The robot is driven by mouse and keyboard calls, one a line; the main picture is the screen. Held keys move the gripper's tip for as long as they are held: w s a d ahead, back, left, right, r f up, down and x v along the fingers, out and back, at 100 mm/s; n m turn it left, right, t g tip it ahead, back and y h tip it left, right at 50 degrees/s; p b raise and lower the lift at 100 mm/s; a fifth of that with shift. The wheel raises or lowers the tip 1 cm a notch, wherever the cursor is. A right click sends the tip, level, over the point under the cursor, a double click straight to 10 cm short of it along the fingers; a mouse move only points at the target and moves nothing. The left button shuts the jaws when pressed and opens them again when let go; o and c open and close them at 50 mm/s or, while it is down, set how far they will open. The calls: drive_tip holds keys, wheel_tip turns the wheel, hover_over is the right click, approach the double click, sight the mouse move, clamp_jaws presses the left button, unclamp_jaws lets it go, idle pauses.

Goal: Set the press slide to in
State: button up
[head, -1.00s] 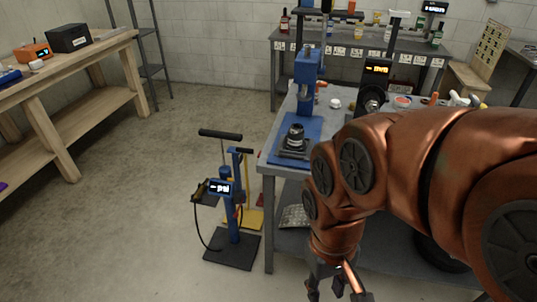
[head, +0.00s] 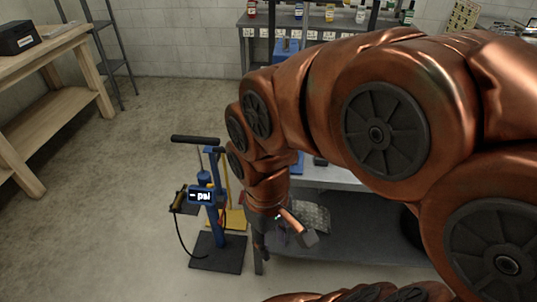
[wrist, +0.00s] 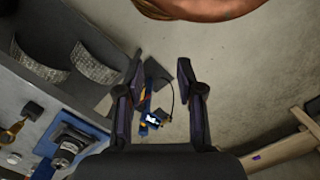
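The blue press on the grey workbench is mostly hidden behind my arm in the head view. Only a bit of its blue top (head: 286,48) and a blue piece near the bench edge (head: 298,163) show. In the wrist view a blue press-like part (wrist: 66,145) lies at the lower left, seen from above. I cannot make out the slide or its position. My gripper (wrist: 160,72) is open and empty in the wrist view, its fingers apart over the floor. In the head view my gripper (head: 283,230) hangs in front of the bench, below its top.
A blue floor pump with a psi display (head: 205,205) stands left of my gripper; it shows between the fingers in the wrist view (wrist: 150,118). A wooden bench (head: 40,80) is at the left. Bottles (head: 300,12) stand on the rear shelf. Floor at left is clear.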

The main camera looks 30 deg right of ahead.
drive_tip(key=w+d+f+n+t+h+p, duration=0.15)
drive_tip(key=w+d+n, duration=0.25)
drive_tip(key=w+d, duration=0.75)
drive_tip(key=w+d+n+t+p, duration=0.2)
drive_tip(key=w+d+n, duration=0.45)
drive_tip(key=w, duration=0.75)
drive_tip(key=shift+m+g, duration=0.25)
drive_tip(key=shift+m, duration=0.7)
drive_tip(key=shift+s+d+p+x, duration=0.15)
drive_tip(key=shift+p+x, duration=0.25)
drive_tip(key=shift+x, duration=0.85)
drive_tip(key=shift+d+p+x, duration=0.1)
drive_tip(key=shift+p+x, duration=0.35)
drive_tip(key=shift+x, duration=0.85)
drive_tip(key=shift+s+d+p+x, duration=0.15)
drive_tip(key=shift+p+x, duration=0.25)
drive_tip(key=shift+x, duration=0.85)
drive_tip(key=shift+y, duration=0.25)
clamp_jaws()
